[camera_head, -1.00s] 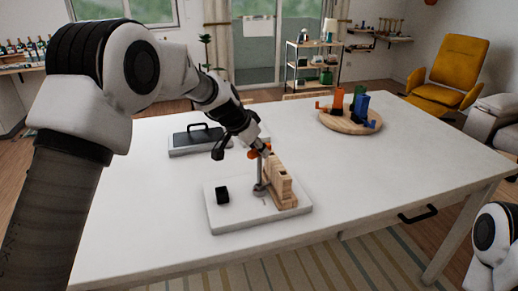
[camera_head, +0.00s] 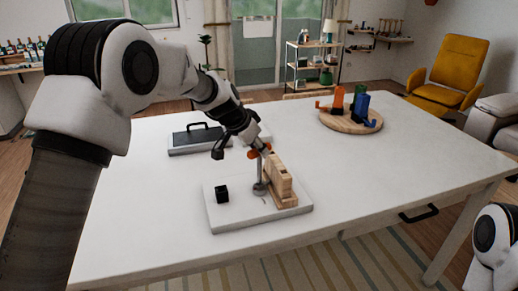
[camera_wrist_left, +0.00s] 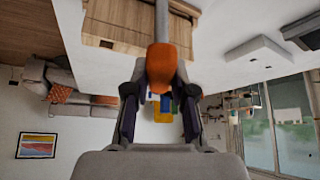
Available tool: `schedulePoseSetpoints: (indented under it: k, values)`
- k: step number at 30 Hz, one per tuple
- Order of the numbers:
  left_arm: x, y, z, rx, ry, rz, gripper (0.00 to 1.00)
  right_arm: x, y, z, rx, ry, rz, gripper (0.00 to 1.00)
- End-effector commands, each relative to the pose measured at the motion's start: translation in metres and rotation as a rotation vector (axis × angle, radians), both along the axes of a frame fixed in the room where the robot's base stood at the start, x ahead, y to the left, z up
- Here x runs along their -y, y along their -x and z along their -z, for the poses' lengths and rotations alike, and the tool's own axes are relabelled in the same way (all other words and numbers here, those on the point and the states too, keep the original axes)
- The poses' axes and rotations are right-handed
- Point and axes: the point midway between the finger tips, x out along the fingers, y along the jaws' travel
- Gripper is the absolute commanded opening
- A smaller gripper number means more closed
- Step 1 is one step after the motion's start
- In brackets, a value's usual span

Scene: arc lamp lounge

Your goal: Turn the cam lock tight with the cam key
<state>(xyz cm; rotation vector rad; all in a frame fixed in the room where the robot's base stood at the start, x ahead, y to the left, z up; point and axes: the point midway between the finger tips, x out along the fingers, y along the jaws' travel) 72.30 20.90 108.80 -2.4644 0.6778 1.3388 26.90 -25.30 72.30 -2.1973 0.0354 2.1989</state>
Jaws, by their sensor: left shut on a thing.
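The cam key (camera_head: 260,174) has an orange handle and a grey shaft. It stands about upright, its lower end at a round grey piece (camera_head: 260,190) on the white board (camera_head: 236,222), seemingly the cam lock. Whether the key is fully seated I cannot tell. My left gripper (camera_head: 258,151) is shut on the orange handle. In the left wrist view the handle (camera_wrist_left: 162,68) sits between the fingers, with the shaft running away from them. A pale wooden block assembly (camera_head: 281,178) stands on the board just right of the key. My right gripper is out of view.
A grey case with a black handle (camera_head: 195,142) lies behind. A round wooden tray (camera_head: 336,126) with orange, green and blue pieces stands at the back right. The white table (camera_head: 390,165) is clear at right.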

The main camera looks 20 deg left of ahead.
Motion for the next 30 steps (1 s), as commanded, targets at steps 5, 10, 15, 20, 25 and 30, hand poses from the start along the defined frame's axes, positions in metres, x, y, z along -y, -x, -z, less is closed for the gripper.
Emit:
schedulePoseSetpoints:
  k: [5, 10, 15, 20, 25, 30]
  values:
    - [0.0, 0.0, 0.001, 0.001, 0.001, 0.0, 0.0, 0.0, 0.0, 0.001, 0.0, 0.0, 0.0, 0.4]
    - [0.0, 0.0, 0.004, 0.0, 0.0, 0.0, 0.0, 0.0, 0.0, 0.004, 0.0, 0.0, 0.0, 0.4]
    - [0.0, 0.0, 0.007, 0.0, 0.0, 0.0, 0.0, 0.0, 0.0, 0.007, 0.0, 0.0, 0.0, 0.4]
    - [0.0, 0.0, 0.009, 0.0, 0.0, 0.0, 0.0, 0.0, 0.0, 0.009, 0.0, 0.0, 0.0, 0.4]
    - [0.0, 0.0, 0.012, 0.0, 0.0, 0.0, 0.0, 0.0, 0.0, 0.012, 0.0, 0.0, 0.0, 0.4]
    - [0.0, 0.0, 0.014, 0.0, 0.0, 0.0, 0.0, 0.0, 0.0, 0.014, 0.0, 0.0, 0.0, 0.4]
